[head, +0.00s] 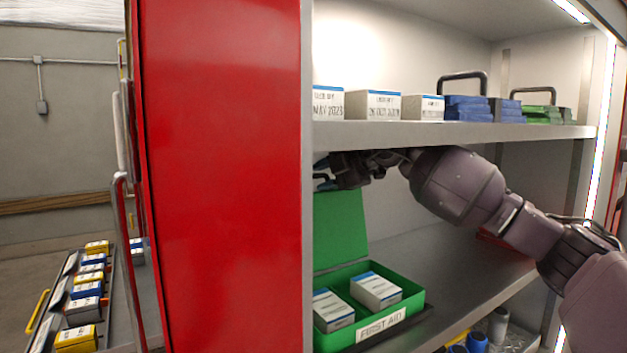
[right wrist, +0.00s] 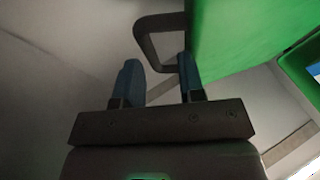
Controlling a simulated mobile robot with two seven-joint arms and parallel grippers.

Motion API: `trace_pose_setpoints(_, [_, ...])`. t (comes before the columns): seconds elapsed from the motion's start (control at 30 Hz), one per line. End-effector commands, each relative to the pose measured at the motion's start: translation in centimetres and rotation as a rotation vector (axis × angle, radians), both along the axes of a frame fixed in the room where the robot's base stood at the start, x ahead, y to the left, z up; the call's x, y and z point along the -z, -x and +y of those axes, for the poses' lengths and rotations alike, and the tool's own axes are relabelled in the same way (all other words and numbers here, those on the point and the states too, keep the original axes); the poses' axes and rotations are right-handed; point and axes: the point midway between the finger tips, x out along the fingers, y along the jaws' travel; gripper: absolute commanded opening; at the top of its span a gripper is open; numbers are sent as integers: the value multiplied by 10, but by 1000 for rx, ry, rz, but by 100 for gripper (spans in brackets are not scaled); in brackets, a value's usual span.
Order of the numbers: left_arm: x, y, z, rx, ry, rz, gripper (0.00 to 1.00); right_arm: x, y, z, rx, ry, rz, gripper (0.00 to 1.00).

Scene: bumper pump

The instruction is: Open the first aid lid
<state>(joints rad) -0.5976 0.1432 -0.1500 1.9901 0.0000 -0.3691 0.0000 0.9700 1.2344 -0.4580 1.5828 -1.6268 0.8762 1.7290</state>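The green first aid box (head: 415,300) sits on the middle shelf, with a "FIRST AID" label on its front. Its green lid (head: 340,228) stands raised at the back, and white cartons (head: 376,290) show inside. My right gripper (head: 328,176) is at the top of the lid, just under the upper shelf. In the right wrist view the fingers (right wrist: 160,82) are apart. The lid's dark handle (right wrist: 148,42) lies beyond them, its near end by the right finger; I cannot tell if they touch. The green lid (right wrist: 235,38) is at the right there. My left gripper is not in view.
The upper shelf (head: 450,134) holds white cartons and blue and green packs, close above my right arm. A red cabinet panel (head: 225,180) blocks the left side. The middle shelf right of the box is mostly clear (head: 470,265). Small boxes stand at lower left (head: 84,310).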

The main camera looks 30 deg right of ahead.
Motion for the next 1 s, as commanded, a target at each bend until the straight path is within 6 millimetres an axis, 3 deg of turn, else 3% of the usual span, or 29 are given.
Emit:
trace_pose_setpoints(0.3, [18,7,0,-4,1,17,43,6,50,-32,7,7,11,38])
trace_pose_setpoints(0.5, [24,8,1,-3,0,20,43,7,71,-45,10,9,16,38])
trace_pose_setpoints(1.0, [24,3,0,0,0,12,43,1,84,-48,1,3,4,38])
